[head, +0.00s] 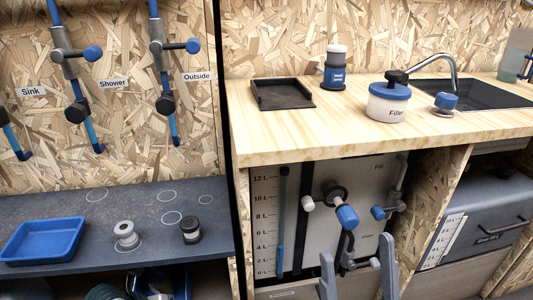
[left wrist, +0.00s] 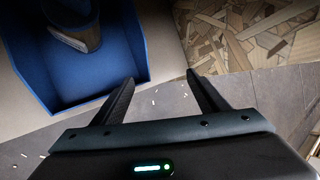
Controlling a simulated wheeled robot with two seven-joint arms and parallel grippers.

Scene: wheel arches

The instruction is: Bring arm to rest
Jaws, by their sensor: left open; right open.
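My right gripper (head: 356,246) is at the bottom of the head view, its two grey fingers pointing up and spread apart with nothing held. It shows in front of the water tank panel (head: 362,175) below the counter. My left gripper (left wrist: 160,77) shows only in the left wrist view. Its two dark fingers are apart and empty above a grey tiled floor. A blue open container (left wrist: 75,70) with a dark-tipped object in it is at the upper left of that view, beyond the left finger.
The wooden counter (head: 290,140) carries a black tray (head: 283,94), a filter jar (head: 389,104) and a sink (head: 495,95). The left shelf (head: 140,200) holds a blue tray (head: 42,239) and small fittings. Valves and blue pipes (head: 84,115) line the left wall.

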